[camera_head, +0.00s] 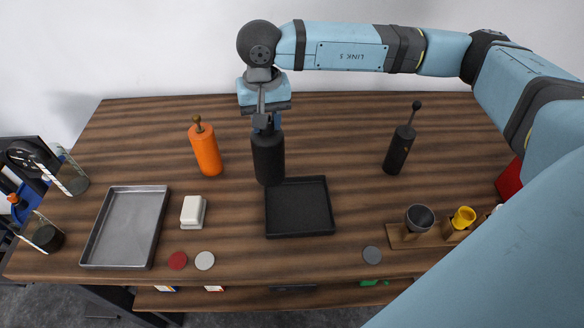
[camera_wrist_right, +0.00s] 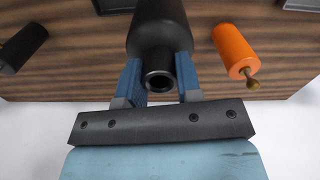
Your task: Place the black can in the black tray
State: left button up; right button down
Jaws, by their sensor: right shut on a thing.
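The black can (camera_head: 268,160) is upright in my right gripper (camera_head: 266,122), which is shut on its neck from above. In the right wrist view the blue fingers of that gripper (camera_wrist_right: 160,85) press on both sides of the can (camera_wrist_right: 160,25), whose open mouth shows. The black tray (camera_head: 300,215) lies on the table and looks empty. The can's lower end overlaps the tray's back left corner in the head view; I cannot tell whether it touches the tray. My left gripper is not in view.
An orange bottle (camera_head: 205,150) stands left of the can, and another dark bottle (camera_head: 399,150) stands to the right. A grey metal tray (camera_head: 125,228) and a white block (camera_head: 193,211) lie left. A wooden holder with cups (camera_head: 432,237) is at front right.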

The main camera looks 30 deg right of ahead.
jog(key=shift+a+r+m, duration=0.1)
jog(key=shift+r+m, duration=0.35)
jog(key=shift+m, duration=0.55)
jog(key=r+m, duration=0.1)
jog(key=m, duration=0.2)
jog(key=s+r+m, duration=0.1)
jog(key=m, duration=0.2)
jog(key=s+r+m, duration=0.1)
jog(key=r+m, duration=0.1)
jog(key=m, duration=0.1)
jog(key=shift+s+d+b, duration=0.1)
jog(key=shift+d+b, duration=0.15)
jog(key=shift+b, duration=0.1)
jog(key=m, duration=0.2)
jog(key=r+m, duration=0.1)
jog(key=m, duration=0.1)
jog(key=shift+s+d+r, duration=0.1)
jog(key=shift+s+d, duration=0.05)
jog(key=shift+s, duration=0.25)
jog(key=s+d+r+m+b, duration=0.1)
jog(key=s+r+m, duration=0.15)
jog(key=m, duration=0.65)
jog(key=s+d+r+m, duration=0.2)
jog(key=r+m, duration=0.1)
jog(key=m, duration=0.6)
notch_tip(320, 180, down, 19)
jog(key=b, duration=0.1)
jog(key=shift+a+f, duration=0.15)
jog(key=shift+f, duration=0.15)
